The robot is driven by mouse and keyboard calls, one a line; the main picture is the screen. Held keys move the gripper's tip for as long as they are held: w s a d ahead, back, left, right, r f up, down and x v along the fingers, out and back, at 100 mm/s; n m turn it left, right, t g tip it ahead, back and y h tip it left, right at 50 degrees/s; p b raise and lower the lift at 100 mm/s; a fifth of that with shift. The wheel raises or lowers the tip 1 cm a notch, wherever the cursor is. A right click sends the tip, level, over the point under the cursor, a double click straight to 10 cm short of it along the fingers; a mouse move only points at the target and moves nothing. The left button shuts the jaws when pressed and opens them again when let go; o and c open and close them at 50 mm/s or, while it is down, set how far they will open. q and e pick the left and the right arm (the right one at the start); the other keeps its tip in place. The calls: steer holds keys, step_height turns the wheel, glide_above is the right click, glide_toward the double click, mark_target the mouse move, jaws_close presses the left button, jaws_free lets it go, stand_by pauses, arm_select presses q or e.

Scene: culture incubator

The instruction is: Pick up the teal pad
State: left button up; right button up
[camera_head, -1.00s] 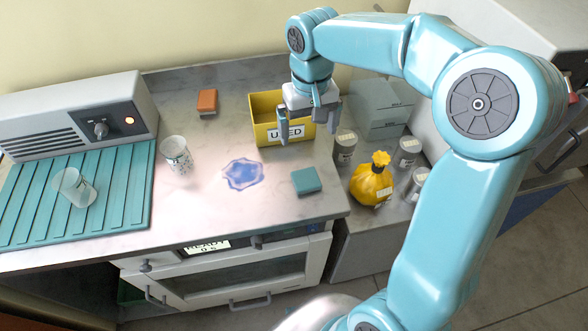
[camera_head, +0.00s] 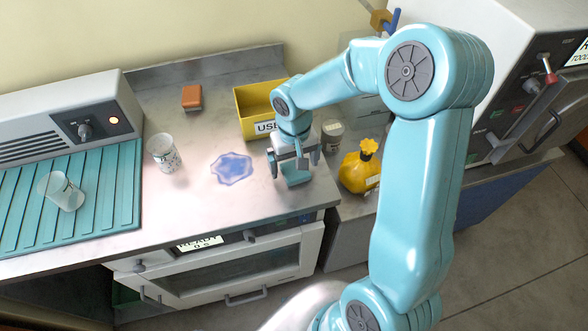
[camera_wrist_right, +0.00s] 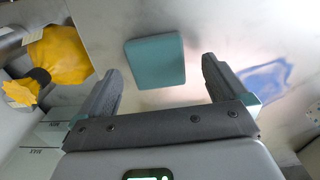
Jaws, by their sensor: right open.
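The teal pad (camera_head: 297,174) lies flat on the grey counter near its front right corner, partly hidden by my gripper in the head view. In the right wrist view the teal pad (camera_wrist_right: 156,61) shows whole, beyond and between the two fingers, clear of both. My right gripper (camera_head: 295,169) is open and empty, just above the pad and pointing down at it. Its two spread fingers (camera_wrist_right: 161,85) also show in the right wrist view. My left gripper is not in view.
A blue spill (camera_head: 232,169) and a speckled cup (camera_head: 163,153) are left of the pad. A yellow "USED" bin (camera_head: 243,121) stands behind it, with an orange block (camera_head: 191,97) further left. A ribbed teal mat (camera_head: 110,190) holds another cup.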

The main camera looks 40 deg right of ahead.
steer(key=shift+s+d+f, duration=0.2)
steer(key=shift+f, duration=0.6)
steer(key=shift+w, duration=0.1)
steer(key=shift+w+a, duration=0.1)
steer(key=shift+c, duration=1.2)
steer(key=shift+s, duration=0.2)
steer(key=c, duration=0.9)
steer(key=shift+w, duration=0.1)
